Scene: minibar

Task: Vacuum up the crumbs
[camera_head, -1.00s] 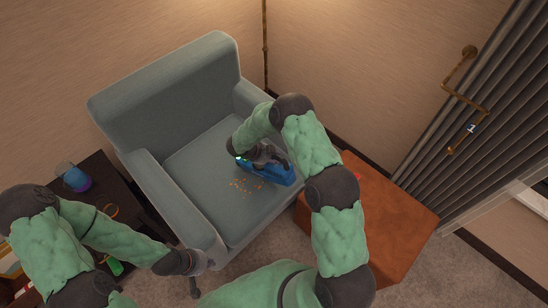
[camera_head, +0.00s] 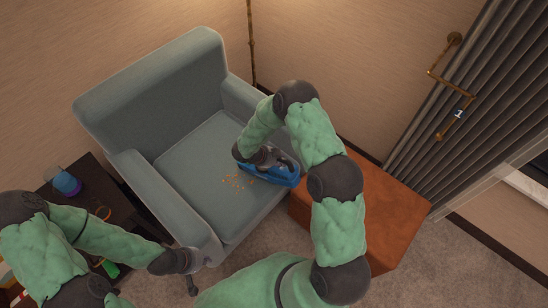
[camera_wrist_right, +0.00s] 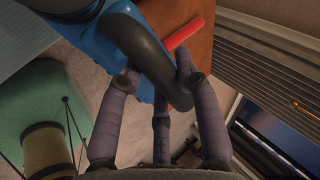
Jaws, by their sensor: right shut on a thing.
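Several orange crumbs (camera_head: 233,184) lie on the seat of the grey-green armchair (camera_head: 150,95), near its front middle. A blue handheld vacuum (camera_head: 281,176) with a dark handle is at the right front of the seat, just right of the crumbs. My right gripper (camera_head: 262,157) is shut on its handle; in the right wrist view the fingers (camera_wrist_right: 155,75) close around the dark handle of the blue vacuum (camera_wrist_right: 88,27). Whether the vacuum touches the seat is unclear. My left gripper (camera_head: 190,262) is by the chair's left front corner, away from the crumbs; its fingers are too small to read.
An orange-brown ottoman (camera_head: 365,215) stands right of the chair; a red thing (camera_wrist_right: 185,33) lies on it in the wrist view. A dark side table (camera_head: 85,190) at left holds a blue-purple cup (camera_head: 67,183). The chair's armrests bound the seat.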

